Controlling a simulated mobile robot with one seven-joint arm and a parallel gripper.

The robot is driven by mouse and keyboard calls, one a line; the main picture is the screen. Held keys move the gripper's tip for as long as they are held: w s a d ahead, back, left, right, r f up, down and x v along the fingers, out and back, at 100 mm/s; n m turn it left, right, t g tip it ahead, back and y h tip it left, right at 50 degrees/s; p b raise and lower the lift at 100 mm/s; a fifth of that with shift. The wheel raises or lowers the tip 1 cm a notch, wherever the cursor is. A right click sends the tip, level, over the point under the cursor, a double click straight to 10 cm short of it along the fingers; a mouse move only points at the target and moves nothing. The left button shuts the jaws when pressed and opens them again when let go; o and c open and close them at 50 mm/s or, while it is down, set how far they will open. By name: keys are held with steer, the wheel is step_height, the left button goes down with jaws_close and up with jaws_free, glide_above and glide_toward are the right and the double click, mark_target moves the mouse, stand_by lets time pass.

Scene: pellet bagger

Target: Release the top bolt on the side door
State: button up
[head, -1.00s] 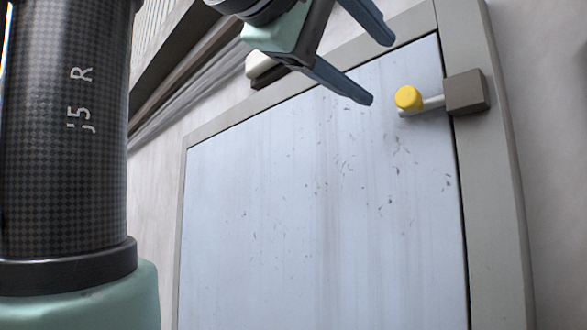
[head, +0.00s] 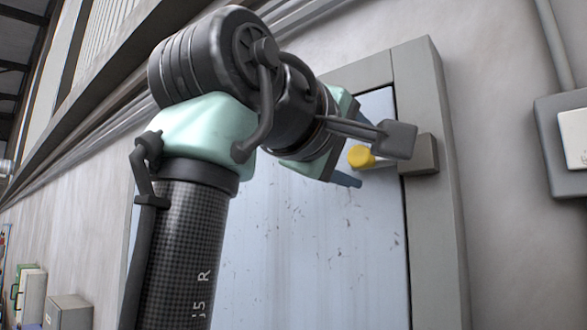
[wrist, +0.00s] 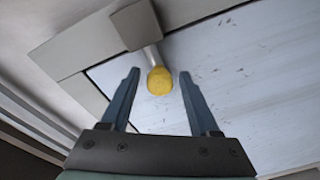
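The side door (head: 300,240) is a pale blue, streaked panel in a grey frame. Its top bolt has a yellow knob (head: 361,157) on a pale rod that runs into a grey block (head: 420,155) on the right side of the frame. In the wrist view, the yellow knob (wrist: 159,81) sits between the two blue fingers of my gripper (wrist: 158,80), with a gap on both sides. My gripper is open around the knob and not touching it there. In the head view, my arm hides most of the gripper; one blue fingertip shows below the knob.
A grey wall box with a white cover (head: 572,138) and a conduit is on the wall at the right. Boxes (head: 68,312) stand at the lower left along the wall. The wall between frame and wall box is bare.

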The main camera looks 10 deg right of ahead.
jaws_close()
stand_by(1.2)
